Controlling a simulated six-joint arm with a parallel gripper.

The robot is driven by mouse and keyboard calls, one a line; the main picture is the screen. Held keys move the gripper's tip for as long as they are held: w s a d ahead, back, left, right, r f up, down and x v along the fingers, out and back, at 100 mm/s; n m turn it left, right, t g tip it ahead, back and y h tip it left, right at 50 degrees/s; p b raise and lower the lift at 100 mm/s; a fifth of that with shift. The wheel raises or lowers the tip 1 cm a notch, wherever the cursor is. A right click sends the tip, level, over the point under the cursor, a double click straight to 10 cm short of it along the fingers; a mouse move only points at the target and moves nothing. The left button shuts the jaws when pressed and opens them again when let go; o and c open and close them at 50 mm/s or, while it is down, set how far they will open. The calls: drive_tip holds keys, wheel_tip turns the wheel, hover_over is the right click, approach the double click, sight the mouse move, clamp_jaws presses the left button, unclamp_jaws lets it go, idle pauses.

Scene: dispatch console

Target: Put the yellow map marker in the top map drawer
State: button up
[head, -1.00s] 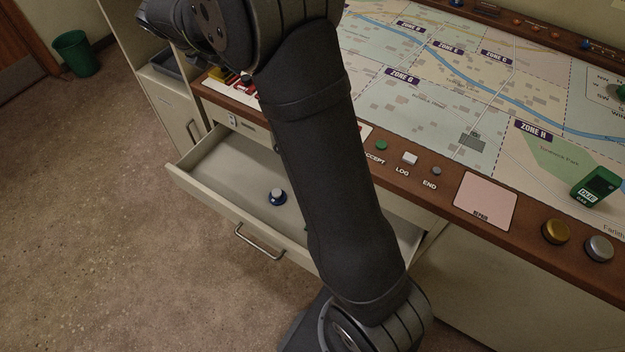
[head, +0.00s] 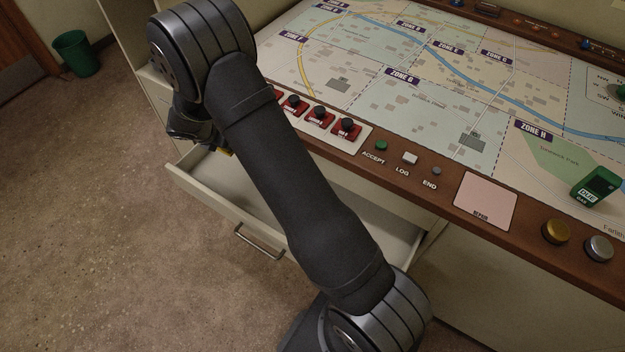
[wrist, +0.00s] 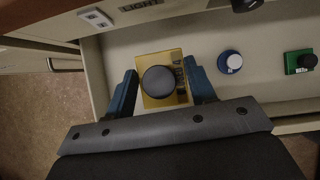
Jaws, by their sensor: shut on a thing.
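The yellow map marker (wrist: 158,82), a square yellow block with a round dark knob, is between the two blue-grey fingers of my gripper (wrist: 162,88) in the wrist view. My gripper is shut on it. The open map drawer (head: 204,203) shows in the head view under my arm, and the wrist view shows its pale floor (wrist: 208,38) beneath the marker. In the head view only a sliver of yellow shows by my gripper at the drawer's left end. I cannot tell the height above the drawer floor.
A round blue-and-white marker (wrist: 230,62) and a green marker with a dark knob (wrist: 299,62) stand in the drawer, right of the held marker. The console map (head: 440,90) lies behind, with red-based knobs (head: 319,116) along its edge. A green marker (head: 595,186) stands on the map.

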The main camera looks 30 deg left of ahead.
wheel_tip(320, 180, down, 15)
drive_tip(key=shift+f, duration=0.1)
idle(0.7)
drive_tip(key=shift+f, duration=0.4)
drive_tip(key=shift+f, duration=0.2)
drive_tip(key=o, duration=1)
drive_tip(key=shift+r, duration=0.1)
drive_tip(key=shift+r, duration=0.35)
drive_tip(key=v, duration=1.2)
drive_tip(key=shift+r, duration=0.2)
